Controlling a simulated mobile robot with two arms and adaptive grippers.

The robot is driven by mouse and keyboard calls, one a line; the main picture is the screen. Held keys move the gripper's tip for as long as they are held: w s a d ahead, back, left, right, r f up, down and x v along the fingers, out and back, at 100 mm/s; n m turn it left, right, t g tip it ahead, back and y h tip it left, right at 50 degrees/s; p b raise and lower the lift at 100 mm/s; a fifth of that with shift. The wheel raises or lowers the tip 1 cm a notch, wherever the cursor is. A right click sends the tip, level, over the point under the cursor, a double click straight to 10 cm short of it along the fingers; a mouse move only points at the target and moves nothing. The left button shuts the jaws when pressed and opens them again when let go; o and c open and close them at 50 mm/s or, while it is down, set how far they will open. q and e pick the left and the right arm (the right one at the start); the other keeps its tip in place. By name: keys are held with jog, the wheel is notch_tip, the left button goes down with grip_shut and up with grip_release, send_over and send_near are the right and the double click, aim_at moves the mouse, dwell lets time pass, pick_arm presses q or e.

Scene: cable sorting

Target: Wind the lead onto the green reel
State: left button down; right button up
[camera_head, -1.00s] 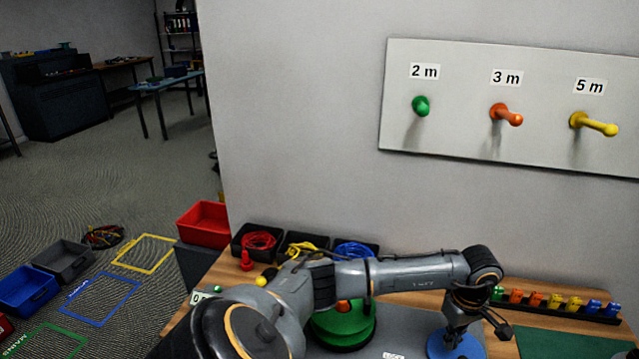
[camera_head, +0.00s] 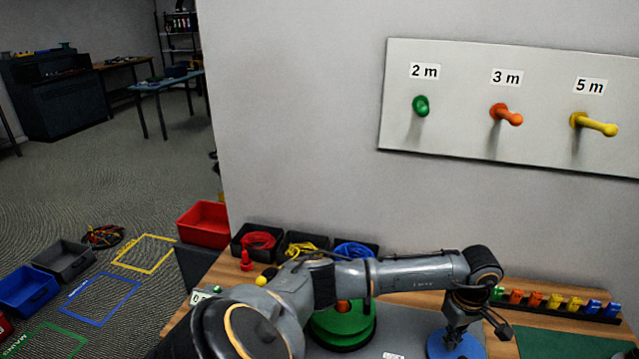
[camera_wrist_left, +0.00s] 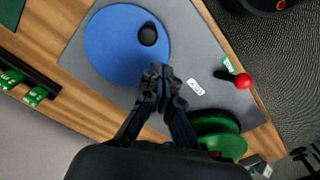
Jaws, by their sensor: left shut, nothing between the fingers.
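The green reel (camera_head: 350,326) stands on the grey plate on the bench, partly hidden behind my left arm; its orange hub just shows. In the left wrist view the reel (camera_wrist_left: 222,142) is at the lower right, partly behind my gripper. My left gripper (camera_head: 455,338) is shut and empty, pointing down over the blue disc (camera_head: 472,349). In the left wrist view its closed fingertips (camera_wrist_left: 161,80) appear at the near edge of the blue disc (camera_wrist_left: 110,55), which has a black knob (camera_wrist_left: 148,34). I cannot make out a lead on the reel. My right gripper is not in view.
Black bins with red (camera_head: 258,241), yellow (camera_head: 301,248) and blue (camera_head: 354,252) cables stand behind the reel. A rack of coloured clips (camera_head: 555,302) is at the right. A red-knobbed lever (camera_wrist_left: 243,81) sits at the plate's edge. Wall pegs hang above.

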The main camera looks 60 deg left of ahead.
pick_arm(q)
jog(key=shift+f, duration=0.15)
jog(key=shift+f+b, duration=2.6)
jog(key=shift+f, duration=0.2)
